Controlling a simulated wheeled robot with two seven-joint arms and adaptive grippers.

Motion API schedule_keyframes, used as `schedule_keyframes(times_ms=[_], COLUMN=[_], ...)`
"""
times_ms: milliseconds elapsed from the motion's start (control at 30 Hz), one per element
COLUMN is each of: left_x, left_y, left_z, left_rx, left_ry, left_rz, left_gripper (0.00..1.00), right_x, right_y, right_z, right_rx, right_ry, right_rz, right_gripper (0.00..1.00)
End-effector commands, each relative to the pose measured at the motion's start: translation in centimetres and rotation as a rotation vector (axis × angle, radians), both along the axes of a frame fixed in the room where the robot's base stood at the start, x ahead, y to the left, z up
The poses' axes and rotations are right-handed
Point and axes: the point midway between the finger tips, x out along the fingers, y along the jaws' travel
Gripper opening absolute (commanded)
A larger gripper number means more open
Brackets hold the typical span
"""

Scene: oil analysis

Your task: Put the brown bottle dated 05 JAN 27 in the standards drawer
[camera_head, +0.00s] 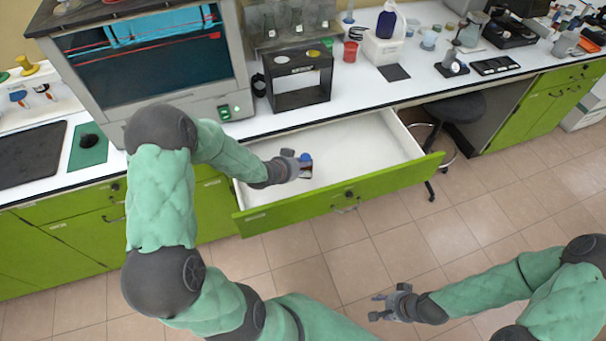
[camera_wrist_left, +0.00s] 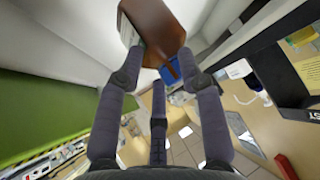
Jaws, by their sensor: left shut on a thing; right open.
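The brown bottle (camera_head: 306,171) has a blue cap, and its date cannot be read here. My left gripper (camera_head: 293,165) is shut on it and holds it over the open drawer (camera_head: 375,137), inside the outline of its walls. In the left wrist view, the brown bottle (camera_wrist_left: 153,27) sits between the fingers of my left gripper (camera_wrist_left: 162,72), with a white label edge and the blue cap visible. The drawer is white inside with a green front, and the part I see is empty. My right gripper (camera_head: 388,307) is open and empty above the floor.
A black frame stand (camera_head: 300,90) is on the counter behind the drawer. A dark stool (camera_head: 456,107) stands right of the drawer. The tiled floor in front is clear.

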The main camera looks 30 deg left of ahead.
Motion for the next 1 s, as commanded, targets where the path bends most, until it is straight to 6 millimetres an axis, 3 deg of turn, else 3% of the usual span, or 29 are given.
schedule_keyframes(times_ms=[167,433,867,900,967,1000], left_x=[0.1,0.0,0.1,0.0,0.0,0.0], left_y=[0.1,0.1,0.1,0.1,0.0,0.1], left_z=[-1.5,-5.4,-5.9,-5.8,-5.8,-5.8], left_rx=[0.001,0.001,0.002,0.002,0.002,0.002], left_ry=[-0.003,-0.002,-0.004,-0.002,-0.002,-0.002], left_rz=[0.000,0.001,0.001,0.001,0.001,0.001], left_gripper=[0.00,0.00,0.00,0.49,0.62,0.62], right_x=[0.0,0.0,0.0,0.0,0.0,0.0], right_y=[0.0,0.0,0.0,0.0,0.0,0.0], right_z=[-0.6,-2.1,-2.4,-2.3,-2.3,-2.3], right_rx=[0.000,0.000,0.000,0.000,0.000,0.000], right_ry=[0.000,0.000,0.000,0.000,0.000,0.000], right_rz=[0.000,0.000,0.000,0.000,0.000,0.000], right_gripper=[0.41,0.41,0.41,0.41,0.41,0.41])
